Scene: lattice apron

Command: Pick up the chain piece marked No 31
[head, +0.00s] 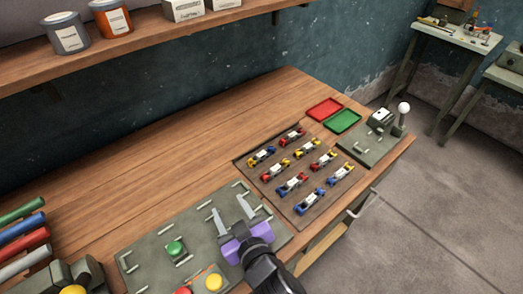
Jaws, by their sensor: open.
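Several chain pieces with white labels lie in two rows on a brown tray (246,162) right of the table's middle. The label writing is too small to read, so I cannot tell which is No 31. My gripper (231,206), with a purple body, is open and empty over the grey-green panel, left of the tray.
The grey-green panel (135,262) carries a green button (175,249) and a yellow button (213,281). A red tray (324,110) and a green tray (342,121) lie behind the pieces. A lever device (381,120) stands at right. The wooden table's back left is clear.

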